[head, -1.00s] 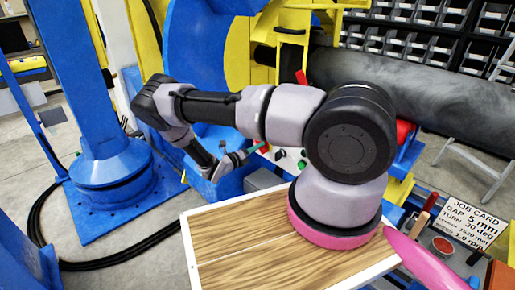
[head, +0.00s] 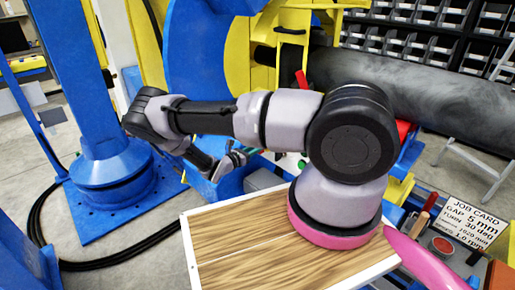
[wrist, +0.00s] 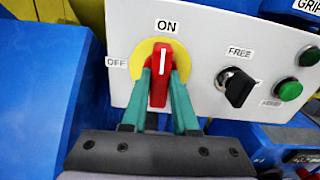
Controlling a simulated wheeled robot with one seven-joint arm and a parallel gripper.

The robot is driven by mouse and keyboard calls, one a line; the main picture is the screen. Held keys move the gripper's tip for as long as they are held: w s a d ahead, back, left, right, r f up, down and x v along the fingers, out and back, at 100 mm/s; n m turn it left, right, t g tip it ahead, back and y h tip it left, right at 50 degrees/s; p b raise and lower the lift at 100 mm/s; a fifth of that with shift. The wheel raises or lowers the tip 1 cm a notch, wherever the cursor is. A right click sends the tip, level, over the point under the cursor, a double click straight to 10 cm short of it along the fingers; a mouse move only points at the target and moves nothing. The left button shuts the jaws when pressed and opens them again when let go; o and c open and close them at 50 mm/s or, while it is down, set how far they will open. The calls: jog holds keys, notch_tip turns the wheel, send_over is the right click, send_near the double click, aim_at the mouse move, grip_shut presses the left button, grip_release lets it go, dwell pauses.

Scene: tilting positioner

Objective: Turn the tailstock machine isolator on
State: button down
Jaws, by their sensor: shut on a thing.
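The isolator is a red rotary handle (wrist: 161,75) on a yellow disc (wrist: 143,52), set in a pale panel (wrist: 205,50). ON is printed above it and OFF to its left. The handle stands nearly upright, its white line towards ON. My gripper (wrist: 163,72) has its green fingers on both sides of the handle and is shut on it. In the head view my gripper (head: 246,153) is small at the panel behind the wooden board, and the handle cannot be made out there.
Right of the isolator are a black selector knob (wrist: 236,86) marked FREE and green buttons (wrist: 289,91). A blue machine part (wrist: 45,100) stands close on the left.

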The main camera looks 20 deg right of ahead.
jog(key=shift+a+m, duration=0.1)
jog(key=shift+m, duration=0.3)
jog(key=c, duration=0.7)
grip_release()
jog(key=v, duration=1)
jog(key=shift+s+a+f, duration=0.1)
jog(key=shift+s+a, duration=0.1)
jog(key=shift+a, duration=0.15)
